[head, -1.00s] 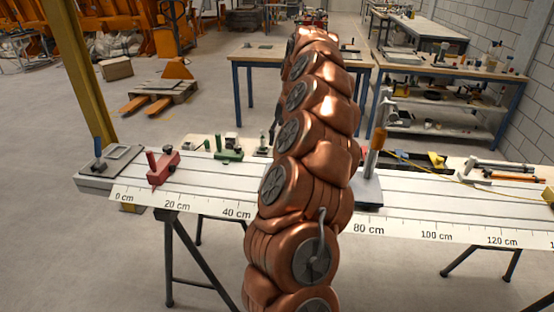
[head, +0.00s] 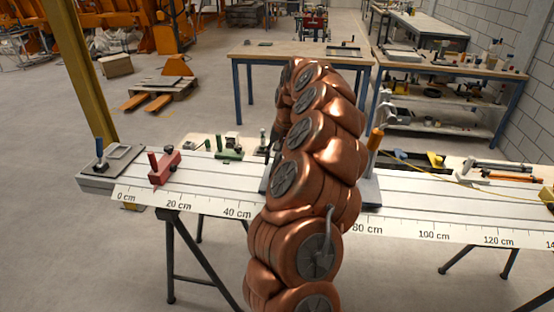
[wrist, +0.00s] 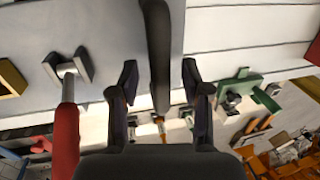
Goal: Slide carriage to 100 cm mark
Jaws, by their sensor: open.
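The carriage (head: 371,193) is a grey plate on the white rail bed; its right part shows beside my arm, close to the 80 cm label. An orange handle (head: 376,139) stands up on it. My arm hides the rest of the carriage and my gripper in the head view. In the wrist view, my gripper (wrist: 158,76) is open, with one finger on each side of a dark upright post (wrist: 159,40). The grey carriage plate (wrist: 108,22) lies beyond. A red handle (wrist: 66,130) on a metal bracket is at left. Finger contact with the post cannot be told.
A ruler strip (head: 440,238) runs along the front edge; its 100 cm mark is right of the carriage, with clear bed there. A red clamp (head: 164,166) sits near 20 cm. A green clamp (head: 229,150) is behind the bed. Tools (head: 500,171) lie at back right.

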